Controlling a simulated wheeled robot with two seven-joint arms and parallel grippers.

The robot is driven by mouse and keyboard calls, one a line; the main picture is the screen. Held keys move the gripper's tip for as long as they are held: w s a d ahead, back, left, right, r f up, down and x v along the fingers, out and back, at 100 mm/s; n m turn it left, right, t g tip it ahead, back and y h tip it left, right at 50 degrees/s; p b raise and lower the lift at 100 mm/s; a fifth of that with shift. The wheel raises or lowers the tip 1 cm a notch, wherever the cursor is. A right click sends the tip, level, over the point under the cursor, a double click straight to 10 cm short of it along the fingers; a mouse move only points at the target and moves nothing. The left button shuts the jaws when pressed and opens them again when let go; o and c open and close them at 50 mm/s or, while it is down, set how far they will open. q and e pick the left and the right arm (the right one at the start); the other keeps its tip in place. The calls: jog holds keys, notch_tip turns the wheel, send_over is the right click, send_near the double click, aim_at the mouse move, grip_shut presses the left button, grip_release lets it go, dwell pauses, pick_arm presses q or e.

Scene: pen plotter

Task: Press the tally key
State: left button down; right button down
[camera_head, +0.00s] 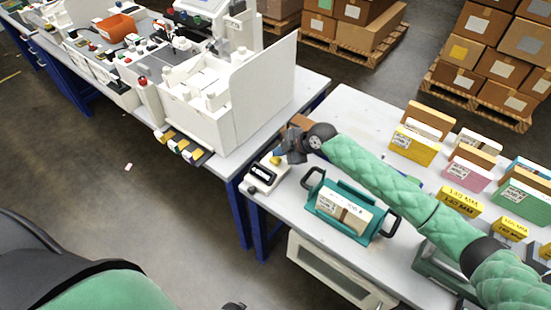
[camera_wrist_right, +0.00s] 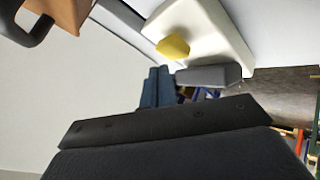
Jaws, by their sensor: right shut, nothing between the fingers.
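The tally counter (camera_head: 262,176) is a small white box with a dark display, at the left front corner of the right table. Its yellow key (camera_head: 275,161) is at the far end of the box. My right gripper (camera_head: 282,155) is shut and empty, with its tips close to the key; contact cannot be told. In the right wrist view the yellow key (camera_wrist_right: 173,47) stands on the white counter body (camera_wrist_right: 207,30), and the dark gripper (camera_wrist_right: 165,125) shows apart from it in the picture.
A teal tote (camera_head: 330,222) with dark handles holds a white-and-brown box just right of the counter. Several coloured cartons stand farther right. A white upright panel (camera_head: 265,90) rises on the left bench, across a narrow gap.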

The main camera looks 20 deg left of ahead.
aim_at(279, 160)
jog(key=shift+r+p, duration=1)
jog(key=shift+r, duration=1.5)
